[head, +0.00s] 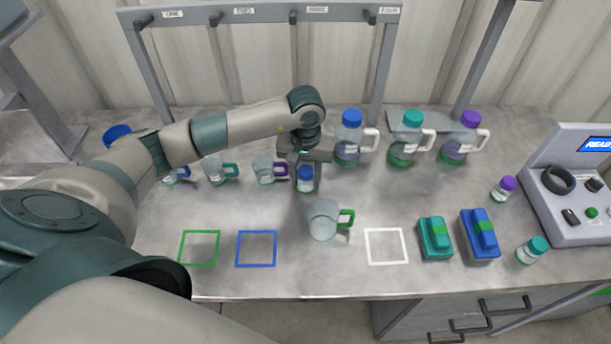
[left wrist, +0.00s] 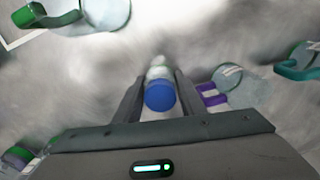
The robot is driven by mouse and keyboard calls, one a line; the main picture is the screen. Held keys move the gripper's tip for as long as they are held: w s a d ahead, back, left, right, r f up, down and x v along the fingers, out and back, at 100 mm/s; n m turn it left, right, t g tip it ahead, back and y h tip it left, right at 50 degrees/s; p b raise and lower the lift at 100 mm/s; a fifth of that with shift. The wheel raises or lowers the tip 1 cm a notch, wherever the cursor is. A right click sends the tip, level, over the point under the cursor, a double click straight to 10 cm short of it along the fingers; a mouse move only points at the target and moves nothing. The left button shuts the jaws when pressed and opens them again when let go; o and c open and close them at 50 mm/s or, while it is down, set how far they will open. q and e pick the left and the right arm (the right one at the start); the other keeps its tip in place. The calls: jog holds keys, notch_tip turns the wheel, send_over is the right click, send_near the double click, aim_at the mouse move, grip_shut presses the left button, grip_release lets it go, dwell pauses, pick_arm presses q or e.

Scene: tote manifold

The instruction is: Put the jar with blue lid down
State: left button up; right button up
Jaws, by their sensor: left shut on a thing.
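The jar with blue lid (head: 305,180) is upright between the fingers of my left gripper (head: 306,174). Its blue lid (left wrist: 160,96) also shows in the left wrist view, between the two dark fingers of the left gripper (left wrist: 158,98). The gripper is shut on the jar. The jar is behind the large clear mug with a green handle (head: 323,220). I cannot tell whether the jar's base touches the table. My right gripper is not in view.
Small mugs (head: 214,170) stand left of the jar, and one with a purple handle (head: 264,170) is close beside it. Large lidded bottles (head: 349,140) stand behind right. Green (head: 199,248), blue (head: 256,249) and white (head: 386,246) outlined squares at the front are empty. Teal (head: 435,238) and blue (head: 480,236) blocks sit at right.

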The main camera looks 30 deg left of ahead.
aim_at(305, 171)
pick_arm(q)
jog(key=shift+f, duration=0.1)
jog(key=o, duration=1.1)
jog(key=shift+c, duration=0.2)
notch_tip(305, 171, up, 11)
jog(key=b, duration=0.4)
jog(key=shift+b, duration=0.4)
jog(key=shift+r, duration=0.6)
